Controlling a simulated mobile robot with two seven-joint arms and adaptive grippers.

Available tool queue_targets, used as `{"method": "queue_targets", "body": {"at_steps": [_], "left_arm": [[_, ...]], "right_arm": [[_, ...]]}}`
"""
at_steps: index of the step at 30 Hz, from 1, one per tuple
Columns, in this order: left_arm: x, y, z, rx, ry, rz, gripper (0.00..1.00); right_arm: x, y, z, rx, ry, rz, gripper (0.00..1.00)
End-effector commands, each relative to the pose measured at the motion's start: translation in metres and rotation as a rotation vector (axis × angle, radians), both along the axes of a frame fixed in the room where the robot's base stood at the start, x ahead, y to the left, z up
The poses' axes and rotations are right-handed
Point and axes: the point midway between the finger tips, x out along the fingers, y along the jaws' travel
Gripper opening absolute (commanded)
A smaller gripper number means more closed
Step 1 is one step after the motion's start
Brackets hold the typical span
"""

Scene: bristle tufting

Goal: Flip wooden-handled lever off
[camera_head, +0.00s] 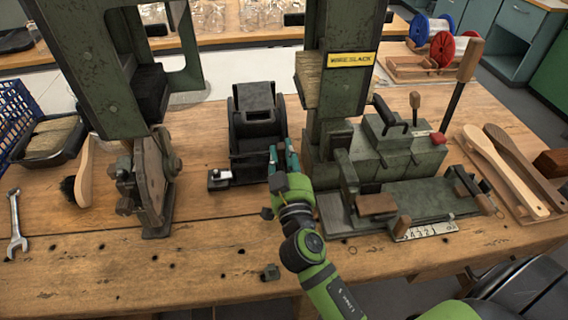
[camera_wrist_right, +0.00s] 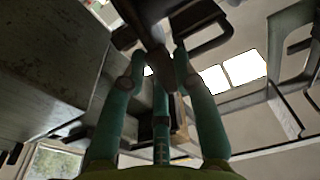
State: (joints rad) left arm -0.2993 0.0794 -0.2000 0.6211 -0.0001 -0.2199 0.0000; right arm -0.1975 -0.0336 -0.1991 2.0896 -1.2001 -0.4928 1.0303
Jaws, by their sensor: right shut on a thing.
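My right gripper (camera_head: 284,158) has teal fingers and stands between the black machine (camera_head: 257,125) and the green press on the right. In the right wrist view, its fingers (camera_wrist_right: 160,75) are shut on a small brown handle (camera_wrist_right: 160,72) at the end of a dark bar. In the head view the gripper hides this handle, so I cannot tell which lever it belongs to. A tall lever with a wooden handle (camera_head: 470,60) leans at the right of the green press, and a shorter one (camera_head: 415,101) stands on it. My left gripper is out of view.
The green press (camera_head: 405,150) with its wire-slack label is close on the right. A green machine with a wheel (camera_head: 150,180) stands left. A wrench (camera_head: 16,222), wooden brush handles (camera_head: 500,165) and wire spools (camera_head: 442,48) lie around. The bench front (camera_head: 130,270) is mostly clear.

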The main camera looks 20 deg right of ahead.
Motion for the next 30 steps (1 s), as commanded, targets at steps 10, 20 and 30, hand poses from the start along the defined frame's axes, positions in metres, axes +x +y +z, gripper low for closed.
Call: {"method": "queue_targets", "body": {"at_steps": [10, 20, 30], "left_arm": [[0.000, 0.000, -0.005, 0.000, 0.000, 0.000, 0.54], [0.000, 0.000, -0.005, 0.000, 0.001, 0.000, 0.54], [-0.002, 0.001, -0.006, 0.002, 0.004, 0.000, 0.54]], "right_arm": [[-0.001, 0.001, 0.002, -0.002, -0.015, 0.001, 0.00], [-0.001, 0.000, 0.001, -0.004, -0.012, 0.000, 0.54], [-0.020, 0.006, -0.003, 0.001, -0.009, -0.001, 0.54]]}}
